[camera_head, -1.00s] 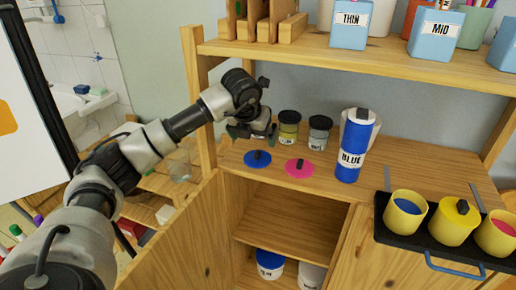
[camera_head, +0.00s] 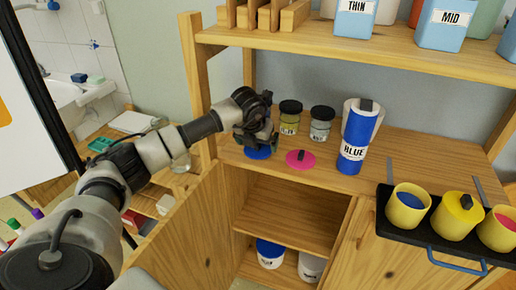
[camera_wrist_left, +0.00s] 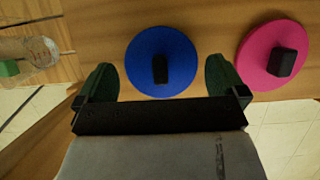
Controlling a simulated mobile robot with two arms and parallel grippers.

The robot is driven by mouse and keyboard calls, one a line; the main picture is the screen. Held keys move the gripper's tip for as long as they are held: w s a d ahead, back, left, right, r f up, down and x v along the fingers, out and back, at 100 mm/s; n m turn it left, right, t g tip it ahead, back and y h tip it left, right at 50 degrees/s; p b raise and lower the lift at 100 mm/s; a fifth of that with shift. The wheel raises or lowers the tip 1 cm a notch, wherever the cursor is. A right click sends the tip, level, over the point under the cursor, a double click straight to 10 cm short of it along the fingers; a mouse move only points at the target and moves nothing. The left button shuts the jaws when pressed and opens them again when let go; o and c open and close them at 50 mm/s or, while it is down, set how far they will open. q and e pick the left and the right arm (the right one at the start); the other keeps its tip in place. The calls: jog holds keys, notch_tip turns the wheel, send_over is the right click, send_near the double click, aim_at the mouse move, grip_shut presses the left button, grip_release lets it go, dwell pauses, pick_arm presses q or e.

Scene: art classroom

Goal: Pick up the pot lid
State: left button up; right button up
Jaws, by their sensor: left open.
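A blue round lid (camera_head: 258,153) with a black knob lies flat on the wooden cabinet top; it also shows in the left wrist view (camera_wrist_left: 176,52). A pink lid (camera_head: 299,160) with a black knob lies to its right, also in the left wrist view (camera_wrist_left: 258,60). A yellow lid (camera_head: 458,208) with a black knob sits on the middle yellow pot. My left gripper (camera_head: 260,142) is over the blue lid and hides part of it. In the left wrist view its open fingers (camera_wrist_left: 162,82) are on either side of the blue lid's near part, with nothing held between them.
A blue bottle (camera_head: 356,140) and two jars (camera_head: 320,124) stand behind the lids. A black tray (camera_head: 425,235) holds yellow pots (camera_head: 406,206) at the right. A shelf (camera_head: 350,50) spans above the cabinet top. An open cabinet door (camera_head: 195,225) stands below.

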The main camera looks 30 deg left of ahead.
pick_arm(q)
jog(key=shift+w+f, duration=0.3)
jog(key=shift+f, duration=0.3)
jog(key=c, duration=0.6)
jog(key=shift+r, duration=0.1)
